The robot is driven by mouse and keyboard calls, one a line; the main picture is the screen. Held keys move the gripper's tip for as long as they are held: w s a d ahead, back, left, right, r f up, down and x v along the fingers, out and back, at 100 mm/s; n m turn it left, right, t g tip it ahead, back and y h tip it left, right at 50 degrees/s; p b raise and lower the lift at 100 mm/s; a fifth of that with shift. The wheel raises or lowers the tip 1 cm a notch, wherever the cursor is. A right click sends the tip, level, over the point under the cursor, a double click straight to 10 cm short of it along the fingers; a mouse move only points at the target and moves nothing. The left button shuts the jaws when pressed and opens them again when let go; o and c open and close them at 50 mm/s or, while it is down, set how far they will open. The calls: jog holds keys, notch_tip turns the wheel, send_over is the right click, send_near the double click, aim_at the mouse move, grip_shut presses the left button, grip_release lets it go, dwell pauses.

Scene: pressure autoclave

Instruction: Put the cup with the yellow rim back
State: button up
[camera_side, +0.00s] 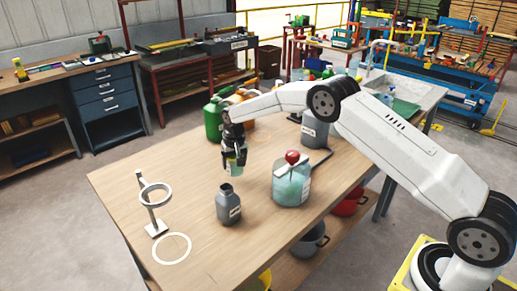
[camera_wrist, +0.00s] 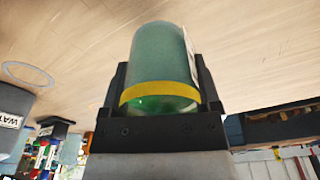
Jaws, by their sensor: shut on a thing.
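My gripper (camera_side: 234,148) is shut on a translucent green cup (camera_side: 236,165), which hangs below the fingers and looks roughly upright over the middle of the wooden table. In the wrist view the cup (camera_wrist: 160,55) sits between both fingers (camera_wrist: 160,95). Its yellow rim (camera_wrist: 160,91) is at the gripper's end and a white label is on its side. The side view does not clearly show the rim. A white ring (camera_side: 172,248) is marked on the table at the front left, apart from the cup; it also shows in the wrist view (camera_wrist: 27,73).
A grey labelled bottle (camera_side: 229,208) stands just in front of the cup. A clear jar with a red top (camera_side: 291,185) stands to its right. A metal ring stand (camera_side: 155,195) is beside the white ring. A green jug (camera_side: 213,120) is behind. The table's left part is mostly free.

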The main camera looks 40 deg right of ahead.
aim_at(235, 170)
jog(key=shift+f, duration=1.8)
jog(key=shift+f, duration=0.15)
jog(key=o, duration=1.1)
jog(key=r, duration=0.4)
jog(key=s+r, duration=0.1)
jog(key=r, duration=0.7)
jog(key=shift+s+a+r, duration=0.1)
jog(key=shift+s+a, duration=0.1)
jog(key=shift+a, duration=0.1)
jog(key=shift+s, duration=0.1)
